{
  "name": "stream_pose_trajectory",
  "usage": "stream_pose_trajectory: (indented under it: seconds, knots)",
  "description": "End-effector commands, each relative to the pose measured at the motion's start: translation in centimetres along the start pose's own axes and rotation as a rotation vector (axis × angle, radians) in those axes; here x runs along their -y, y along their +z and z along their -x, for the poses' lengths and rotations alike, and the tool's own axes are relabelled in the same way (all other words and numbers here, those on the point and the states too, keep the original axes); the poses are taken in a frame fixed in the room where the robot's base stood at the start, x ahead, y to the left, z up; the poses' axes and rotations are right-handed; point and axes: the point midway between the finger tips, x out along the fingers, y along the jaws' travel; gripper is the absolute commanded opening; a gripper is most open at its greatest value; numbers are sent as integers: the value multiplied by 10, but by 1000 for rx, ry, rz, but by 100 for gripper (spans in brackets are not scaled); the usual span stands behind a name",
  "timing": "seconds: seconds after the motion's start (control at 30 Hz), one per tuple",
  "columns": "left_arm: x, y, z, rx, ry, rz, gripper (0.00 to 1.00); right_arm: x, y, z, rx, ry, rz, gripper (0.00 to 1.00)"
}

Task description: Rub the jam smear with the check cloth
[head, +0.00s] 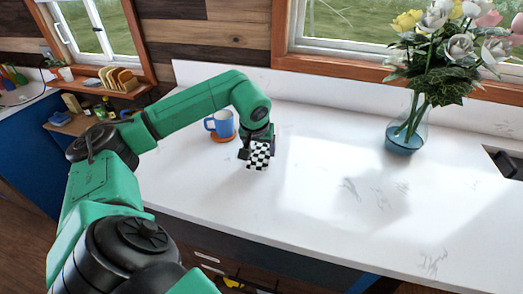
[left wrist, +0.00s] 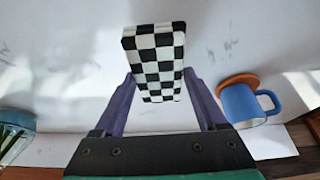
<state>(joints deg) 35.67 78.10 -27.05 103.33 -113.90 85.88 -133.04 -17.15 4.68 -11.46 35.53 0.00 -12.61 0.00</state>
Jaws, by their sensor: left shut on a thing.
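The check cloth (head: 258,157) is a black-and-white chequered pad. My left gripper (head: 257,146) is shut on it, low over the white worktop (head: 310,200). In the left wrist view the cloth (left wrist: 156,60) sits between the two fingers of the gripper (left wrist: 158,78). I cannot tell whether the cloth touches the worktop. I cannot make out a jam smear in either view; only faint grey marks show on the worktop. My right gripper is not in view.
A blue mug (head: 219,123) on an orange coaster (head: 222,138) stands close left of my left gripper. A glass vase of flowers (head: 405,136) stands at the back right. The worktop between the cloth and the vase is clear.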

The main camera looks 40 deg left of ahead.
Motion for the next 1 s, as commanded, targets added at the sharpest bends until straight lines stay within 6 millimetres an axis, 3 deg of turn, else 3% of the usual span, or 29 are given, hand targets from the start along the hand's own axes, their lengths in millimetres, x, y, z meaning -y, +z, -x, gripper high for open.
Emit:
stream_pose_trajectory:
  seconds: [0.4,1.0]
  knots:
    - [2,-7,38,-1,-5,11,22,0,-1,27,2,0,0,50]
    - [3,-7,39,-1,-5,13,22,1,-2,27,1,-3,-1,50]
